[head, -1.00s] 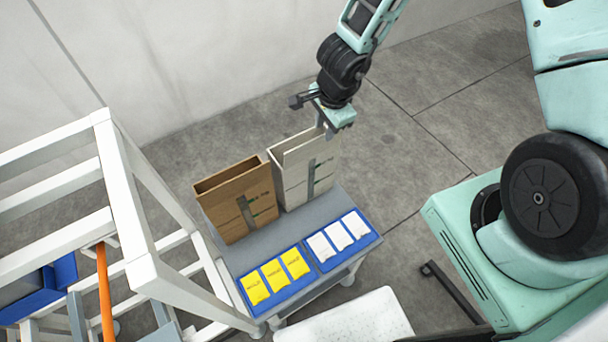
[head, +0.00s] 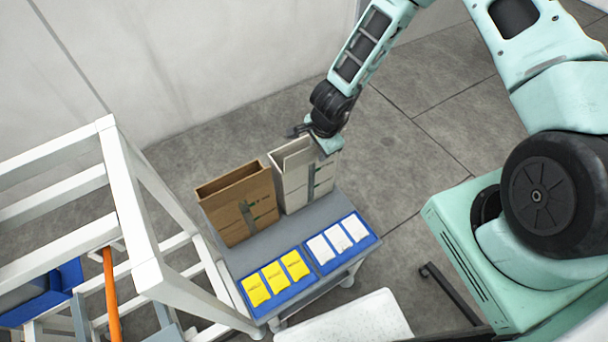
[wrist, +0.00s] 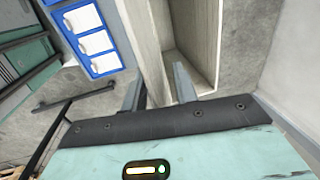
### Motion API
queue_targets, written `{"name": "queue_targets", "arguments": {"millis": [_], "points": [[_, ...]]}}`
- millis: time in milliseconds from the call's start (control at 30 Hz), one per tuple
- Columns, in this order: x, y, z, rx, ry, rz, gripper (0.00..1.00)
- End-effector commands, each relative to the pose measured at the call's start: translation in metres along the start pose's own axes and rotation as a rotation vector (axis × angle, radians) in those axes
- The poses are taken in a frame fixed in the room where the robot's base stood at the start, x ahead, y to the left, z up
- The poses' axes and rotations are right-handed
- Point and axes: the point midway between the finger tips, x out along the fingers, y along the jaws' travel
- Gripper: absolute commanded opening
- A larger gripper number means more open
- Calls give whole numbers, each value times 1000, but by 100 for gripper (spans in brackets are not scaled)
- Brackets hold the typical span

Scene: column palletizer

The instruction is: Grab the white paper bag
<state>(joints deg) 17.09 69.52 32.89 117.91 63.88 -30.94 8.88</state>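The white paper bag (head: 306,180) stands upright and open-topped at the back right of the grey cart. My gripper (head: 322,155) is at the right end of its top rim. In the wrist view my gripper (wrist: 158,86) is open, with its fingers apart. One finger is outside the bag and the other is over the bag's opening. The near wall of the white paper bag (wrist: 147,45) lies between them. I cannot tell whether either finger touches the wall.
A brown paper bag (head: 238,204) stands just left of the white one. Blue trays with yellow packets (head: 275,278) and white packets (head: 339,237) lie at the cart's front. A white frame rack (head: 130,200) stands left. A pale wall (head: 220,60) is behind.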

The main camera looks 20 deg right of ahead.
Motion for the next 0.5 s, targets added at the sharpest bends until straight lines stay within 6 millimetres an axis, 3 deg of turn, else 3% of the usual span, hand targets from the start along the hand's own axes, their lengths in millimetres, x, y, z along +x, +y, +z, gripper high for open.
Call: {"name": "queue_targets", "arguments": {"millis": [233, 333, 367, 500], "points": [[2, 0, 0, 0, 0, -1, 29], [1, 0, 0, 0, 0, -1, 4], [1, 0, 0, 0, 0, -1, 0], [1, 0, 0, -1, -1, -1, 0]]}}
